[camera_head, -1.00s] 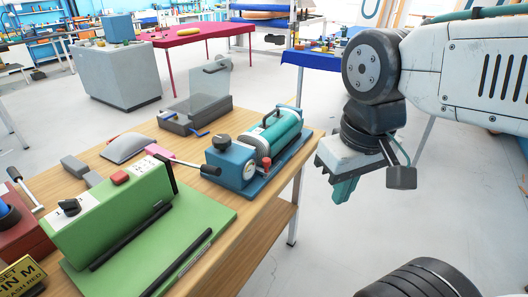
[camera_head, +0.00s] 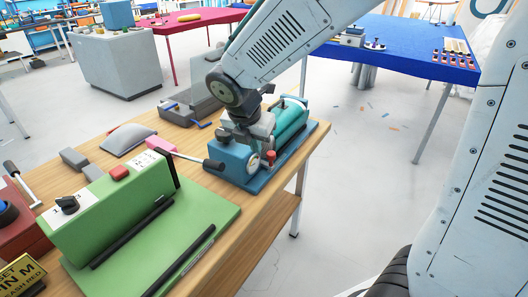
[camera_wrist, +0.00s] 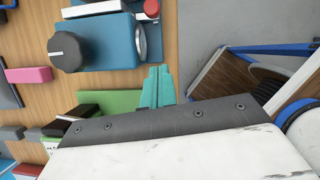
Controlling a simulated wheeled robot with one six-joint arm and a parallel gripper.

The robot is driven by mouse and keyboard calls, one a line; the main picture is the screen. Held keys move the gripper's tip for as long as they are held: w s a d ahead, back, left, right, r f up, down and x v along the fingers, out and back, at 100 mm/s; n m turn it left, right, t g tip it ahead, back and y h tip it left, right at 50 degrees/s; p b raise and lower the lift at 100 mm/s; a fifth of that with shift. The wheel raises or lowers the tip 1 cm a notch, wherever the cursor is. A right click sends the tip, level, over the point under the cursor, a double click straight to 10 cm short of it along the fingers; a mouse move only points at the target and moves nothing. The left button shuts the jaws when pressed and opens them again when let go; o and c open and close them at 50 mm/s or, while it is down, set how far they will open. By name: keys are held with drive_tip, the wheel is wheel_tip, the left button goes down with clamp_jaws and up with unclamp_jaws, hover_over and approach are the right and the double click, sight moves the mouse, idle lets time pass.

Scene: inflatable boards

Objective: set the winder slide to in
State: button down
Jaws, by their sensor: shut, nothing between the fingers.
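My gripper (camera_head: 262,143) is over the blue machine (camera_head: 232,160) on the wooden bench and covers part of its top. In the wrist view my gripper (camera_wrist: 158,75) has its teal fingers together, empty, beside the machine's blue box (camera_wrist: 108,45). The box has a black knob (camera_wrist: 68,52), a round gauge (camera_wrist: 141,42) and a red knob (camera_head: 271,155). A teal cylinder (camera_head: 292,122) lies behind it. A green machine (camera_head: 110,205) with a black dial (camera_head: 67,204) and red button (camera_head: 119,173) stands at left. I cannot tell which part is the winder slide.
A yellow sign (camera_head: 20,276) is at front left. Open floor (camera_head: 345,200) lies right of the bench.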

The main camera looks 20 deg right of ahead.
drive_tip(key=w+d+f, duration=0.1)
drive_tip(key=f, duration=0.2)
drive_tip(key=w+d+f, duration=0.2)
drive_tip(key=f, duration=0.1)
drive_tip(key=w+d+f, duration=0.1)
drive_tip(key=f, duration=0.2)
drive_tip(key=shift+w+d+f, duration=0.1)
drive_tip(key=shift+w+d, duration=0.25)
drive_tip(key=shift+d, duration=0.05)
drive_tip(key=shift+w+d, duration=0.25)
